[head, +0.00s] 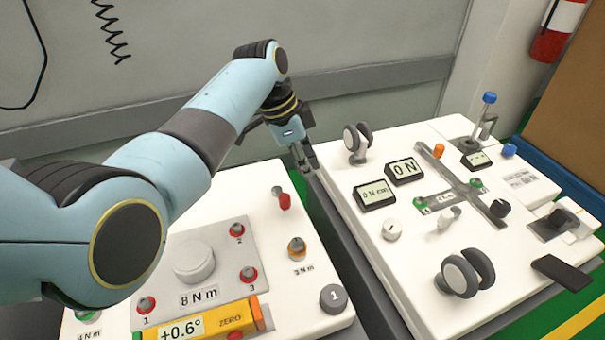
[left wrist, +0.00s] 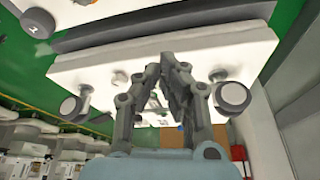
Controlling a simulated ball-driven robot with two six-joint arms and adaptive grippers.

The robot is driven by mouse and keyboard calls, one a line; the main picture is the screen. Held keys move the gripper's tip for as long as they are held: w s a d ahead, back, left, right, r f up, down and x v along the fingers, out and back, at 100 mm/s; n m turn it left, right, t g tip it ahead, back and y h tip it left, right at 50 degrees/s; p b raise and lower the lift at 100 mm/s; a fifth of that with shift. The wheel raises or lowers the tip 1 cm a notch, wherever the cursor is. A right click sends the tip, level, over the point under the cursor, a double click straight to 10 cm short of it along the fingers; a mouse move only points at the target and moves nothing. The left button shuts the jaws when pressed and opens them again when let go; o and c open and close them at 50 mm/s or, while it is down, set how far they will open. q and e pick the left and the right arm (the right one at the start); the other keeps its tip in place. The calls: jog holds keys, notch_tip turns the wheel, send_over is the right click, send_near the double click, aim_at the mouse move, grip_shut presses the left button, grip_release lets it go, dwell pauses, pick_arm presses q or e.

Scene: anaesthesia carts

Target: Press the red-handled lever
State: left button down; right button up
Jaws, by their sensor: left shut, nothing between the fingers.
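The red-handled lever (head: 285,201) stands near the back right corner of the left white panel, a short red grip beside a small grey post. My left gripper (head: 307,168) is shut and empty. In the head view it appears just behind and to the right of the lever, near the gap between the two panels, and looks apart from it. In the left wrist view the fingers of my left gripper (left wrist: 172,68) come together in front of a white panel. I cannot make out the lever there. My right gripper is not in view.
The right panel (head: 400,265) has casters, displays and a metal cross. A grey wall (head: 190,50) stands behind.

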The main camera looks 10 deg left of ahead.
aim_at(281, 195)
pick_arm(q)
notch_tip(281, 195, down, 8)
jog(key=b, duration=0.2)
jog(key=shift+b, duration=0.4)
jog(key=shift+s+a, duration=0.25)
jog(key=shift+a, duration=0.35)
